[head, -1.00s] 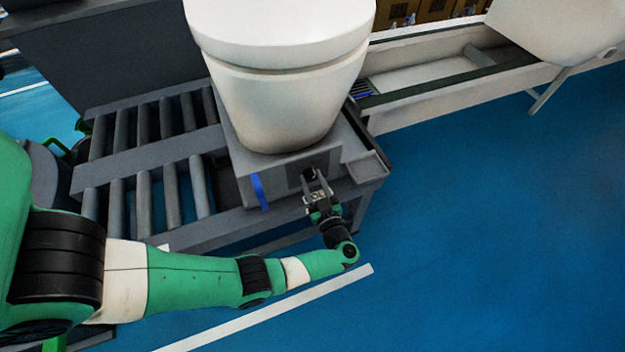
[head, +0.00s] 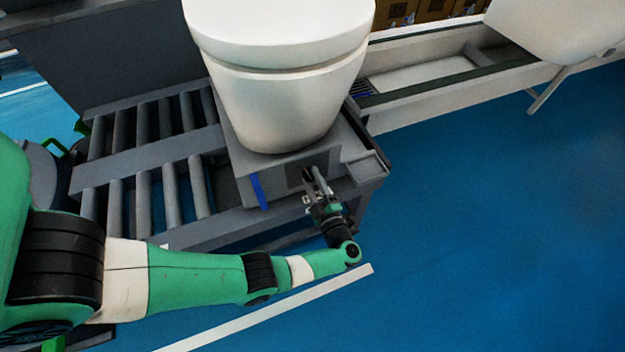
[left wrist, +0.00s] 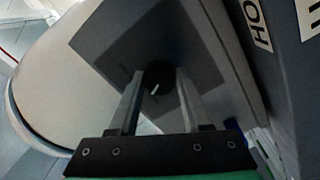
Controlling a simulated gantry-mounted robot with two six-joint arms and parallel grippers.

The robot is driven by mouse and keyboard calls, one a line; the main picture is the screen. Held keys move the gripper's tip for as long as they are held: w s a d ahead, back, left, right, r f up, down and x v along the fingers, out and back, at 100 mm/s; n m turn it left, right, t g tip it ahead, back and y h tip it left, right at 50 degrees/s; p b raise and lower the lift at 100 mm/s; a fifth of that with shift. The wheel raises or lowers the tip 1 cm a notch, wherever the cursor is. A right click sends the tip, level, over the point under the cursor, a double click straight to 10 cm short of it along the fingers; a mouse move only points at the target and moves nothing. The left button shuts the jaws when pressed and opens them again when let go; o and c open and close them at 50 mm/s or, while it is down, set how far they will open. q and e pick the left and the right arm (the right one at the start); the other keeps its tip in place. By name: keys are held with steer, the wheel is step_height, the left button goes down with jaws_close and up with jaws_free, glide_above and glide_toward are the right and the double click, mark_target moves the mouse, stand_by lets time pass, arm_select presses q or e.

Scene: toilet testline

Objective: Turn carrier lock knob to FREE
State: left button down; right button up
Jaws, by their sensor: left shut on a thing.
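The carrier (head: 290,185) is a grey block under a white toilet (head: 285,105). My left gripper (head: 314,178) is at its front face, against a dark panel. In the left wrist view the dark round lock knob (left wrist: 156,90) with a short white mark sits between the two fingertips of my left gripper (left wrist: 158,78). The gripper is shut on the knob. In the head view the fingers hide the knob. No FREE label can be read. My right gripper is not in view.
The carrier sits at the right end of a grey roller conveyor (head: 150,165). A blue strip (head: 258,190) is on its front face. In the left wrist view a white label (left wrist: 257,25) reads partly "HO". Blue floor (head: 480,230) lies open at the right.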

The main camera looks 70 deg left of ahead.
arm_select(q)
steer(key=shift+n, duration=1.7)
steer(key=shift+c, duration=1.8)
jaws_free()
